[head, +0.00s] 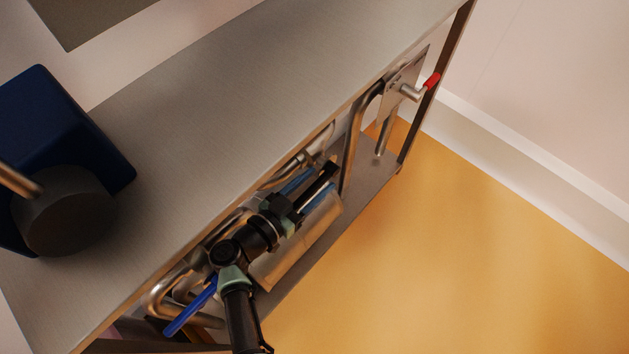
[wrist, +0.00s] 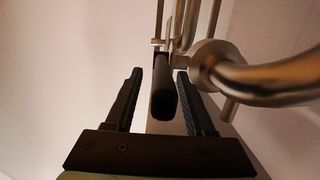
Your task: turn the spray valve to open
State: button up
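A dark, rounded lever grip (wrist: 163,92) stands between my fingers in the wrist view, joined to pipework at its far end. No label shows whether it is the spray valve's handle. My gripper (wrist: 159,74) is open around it, with a visible gap on each side. In the head view, my gripper (head: 316,186) reaches under the counter among steel pipes, where the lever is hard to make out. A red-tipped handle (head: 431,81) sits on a steel plate at the upper right, apart from my gripper. A blue handle (head: 190,311) shows at the lower left.
The grey counter (head: 230,110) overhangs the pipework. A curved steel pipe (wrist: 265,80) runs close to the right finger in the wrist view. A blue machine with a dark round part (head: 68,212) stands on the counter. The orange floor (head: 480,240) is clear.

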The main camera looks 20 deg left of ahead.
jog(key=p+v, duration=0.2)
jog(key=v, duration=0.5)
jog(key=shift+s, duration=0.25)
jog(key=shift+a, duration=0.1)
dwell(0.4)
